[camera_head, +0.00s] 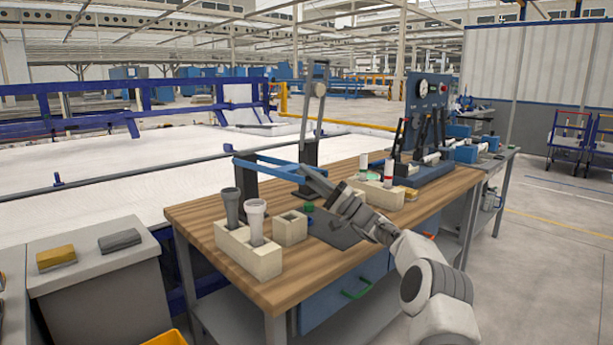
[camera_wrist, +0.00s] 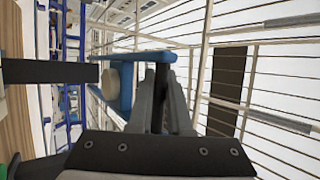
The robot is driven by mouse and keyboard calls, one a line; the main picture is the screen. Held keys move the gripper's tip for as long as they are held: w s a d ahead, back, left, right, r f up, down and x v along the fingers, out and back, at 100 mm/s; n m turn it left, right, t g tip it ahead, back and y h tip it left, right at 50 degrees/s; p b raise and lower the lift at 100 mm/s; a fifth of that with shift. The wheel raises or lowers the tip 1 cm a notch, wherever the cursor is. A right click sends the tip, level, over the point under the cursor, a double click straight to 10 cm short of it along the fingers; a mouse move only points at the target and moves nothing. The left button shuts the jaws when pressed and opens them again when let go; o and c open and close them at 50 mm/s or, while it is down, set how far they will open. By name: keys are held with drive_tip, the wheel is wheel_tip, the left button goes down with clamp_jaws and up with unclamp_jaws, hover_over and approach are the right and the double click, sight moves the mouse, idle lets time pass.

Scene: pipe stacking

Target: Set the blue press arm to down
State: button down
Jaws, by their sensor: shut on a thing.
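My gripper (camera_head: 308,174) is at the frame's right end, close to the post. In the wrist view, my gripper (camera_wrist: 161,68) has its two fingers drawn together on the blue bar, whose gripped part they hide.
A blue panel rig (camera_head: 427,110) stands at the back right.

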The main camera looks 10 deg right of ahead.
drive_tip(key=c, duration=1.1)
unclamp_jaws()
drive_tip(key=shift+s+d+r, duration=0.2)
drive_tip(key=shift+d+r, duration=0.1)
drive_tip(key=shift+d, duration=0.1)
drive_tip(key=shift+o, duration=1.3)
drive_tip(key=shift+a+f, duration=0.1)
drive_tip(key=p+v, duration=0.2)
drive_tip(key=v, duration=1.5)
drive_tip(key=shift+f, duration=0.2)
